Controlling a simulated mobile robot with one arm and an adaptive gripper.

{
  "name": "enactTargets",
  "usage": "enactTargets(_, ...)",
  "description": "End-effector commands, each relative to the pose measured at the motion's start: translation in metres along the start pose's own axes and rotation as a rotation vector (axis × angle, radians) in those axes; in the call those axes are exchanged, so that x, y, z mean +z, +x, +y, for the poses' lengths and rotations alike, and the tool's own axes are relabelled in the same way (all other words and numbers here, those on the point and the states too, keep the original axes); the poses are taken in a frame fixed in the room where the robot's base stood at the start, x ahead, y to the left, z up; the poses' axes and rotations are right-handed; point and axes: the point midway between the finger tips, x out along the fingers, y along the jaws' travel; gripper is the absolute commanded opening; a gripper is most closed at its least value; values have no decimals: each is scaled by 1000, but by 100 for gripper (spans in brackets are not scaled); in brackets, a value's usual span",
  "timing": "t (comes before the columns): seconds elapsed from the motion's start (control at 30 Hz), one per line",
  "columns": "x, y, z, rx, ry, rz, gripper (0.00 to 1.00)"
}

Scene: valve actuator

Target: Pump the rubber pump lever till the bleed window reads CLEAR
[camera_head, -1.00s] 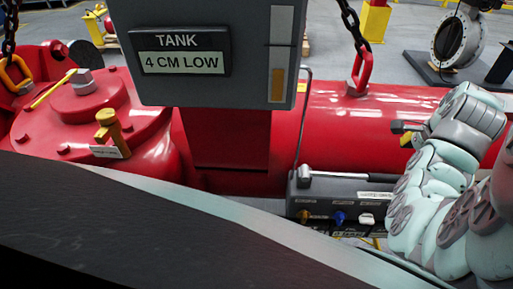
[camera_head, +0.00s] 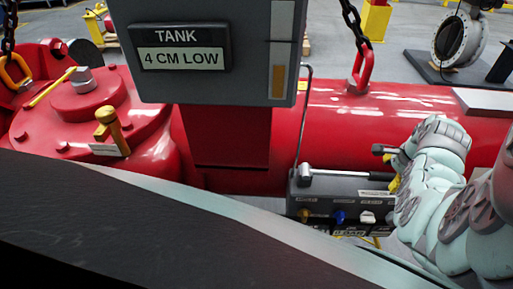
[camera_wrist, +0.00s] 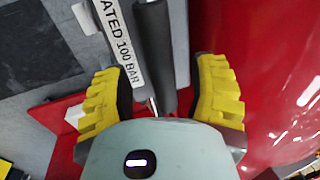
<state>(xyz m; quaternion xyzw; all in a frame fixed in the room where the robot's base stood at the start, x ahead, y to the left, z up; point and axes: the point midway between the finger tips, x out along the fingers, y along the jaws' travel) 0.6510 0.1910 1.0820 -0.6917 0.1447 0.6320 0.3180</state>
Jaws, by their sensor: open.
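The pump lever (camera_head: 345,175) is a metal rod with a dark rubber grip, lying nearly level along the top of a grey pump block (camera_head: 320,199). In the wrist view the dark grip (camera_wrist: 157,50) runs lengthwise between my yellow fingers, with a gap on both sides. My gripper (camera_wrist: 158,85) is open. In the head view my gripper (camera_head: 393,167) is at the right end of the lever. A grey panel (camera_head: 205,92) carries a display reading "TANK 4 CM LOW" (camera_head: 180,48). I cannot make out a bleed window reading CLEAR.
Brown, blue (camera_head: 339,217) and white knobs line the block's front. A thin upright rod (camera_head: 302,115) stands at its left. The large red cylinder (camera_head: 385,120) lies behind. Chains with a red shackle (camera_head: 360,72) hang above. A yellow fitting (camera_head: 112,130) stands on the left red housing.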

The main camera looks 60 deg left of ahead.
Motion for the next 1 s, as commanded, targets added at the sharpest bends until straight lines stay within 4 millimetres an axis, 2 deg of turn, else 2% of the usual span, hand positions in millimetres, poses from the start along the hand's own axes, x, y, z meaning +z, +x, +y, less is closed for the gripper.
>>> enactTargets(0.5, -2, 23, 0, 0, 3, 1, 58)
enactTargets(0.87, -2, 25, 0, -1, 3, 1, 58)
enactTargets(0.9, -2, 25, 0, -1, 3, 2, 63)
enactTargets(1.0, -2, 25, 0, -2, 3, 2, 53)
